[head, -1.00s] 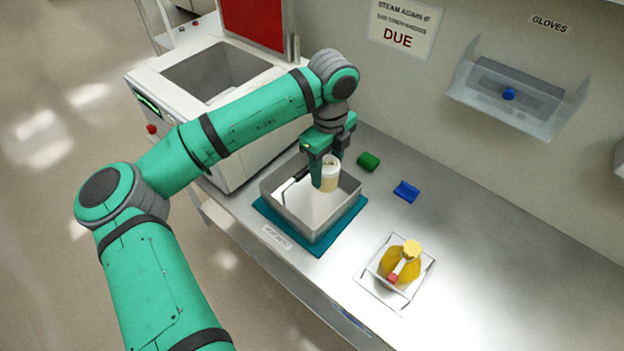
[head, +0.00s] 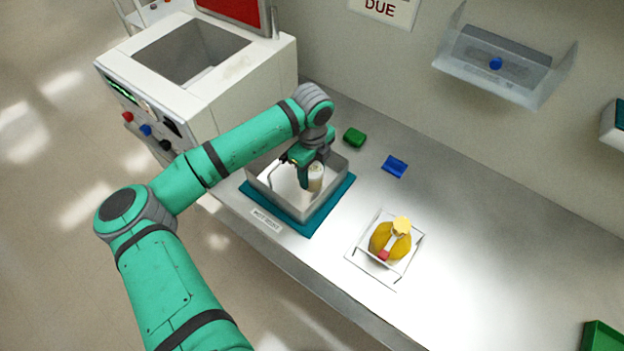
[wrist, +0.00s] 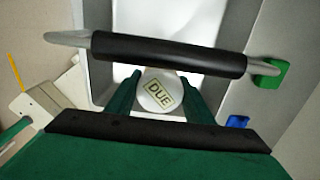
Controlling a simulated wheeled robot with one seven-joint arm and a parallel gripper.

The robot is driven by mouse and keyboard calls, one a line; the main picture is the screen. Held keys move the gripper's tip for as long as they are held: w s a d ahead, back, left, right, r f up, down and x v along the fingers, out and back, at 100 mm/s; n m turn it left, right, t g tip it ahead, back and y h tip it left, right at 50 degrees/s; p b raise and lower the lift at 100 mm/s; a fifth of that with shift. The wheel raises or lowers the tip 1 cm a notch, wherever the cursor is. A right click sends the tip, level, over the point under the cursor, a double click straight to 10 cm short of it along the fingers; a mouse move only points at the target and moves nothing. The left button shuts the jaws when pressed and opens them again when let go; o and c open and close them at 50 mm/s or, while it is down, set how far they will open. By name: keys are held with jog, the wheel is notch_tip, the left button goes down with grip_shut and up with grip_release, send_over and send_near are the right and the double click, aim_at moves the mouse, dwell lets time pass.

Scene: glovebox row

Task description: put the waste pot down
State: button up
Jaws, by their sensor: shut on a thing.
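The waste pot is a small pale pot (head: 316,178). I cannot tell whether the pot's base touches the tray floor. The fingers hide part of the pot.
A handle with a black grip (wrist: 168,53) crosses above the tray, close to the pot. The tray stands on a teal mat (head: 318,218). A white machine (head: 230,95) stands left.

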jog(key=shift+f, duration=1.95)
jog(key=shift+f, duration=0.15)
jog(key=o, duration=1.1)
notch_tip(320, 180, up, 12)
jog(key=shift+a+f, duration=0.1)
jog(key=shift+f, duration=0.15)
jog(key=shift+s+r, duration=0.1)
jog(key=shift+r, duration=0.3)
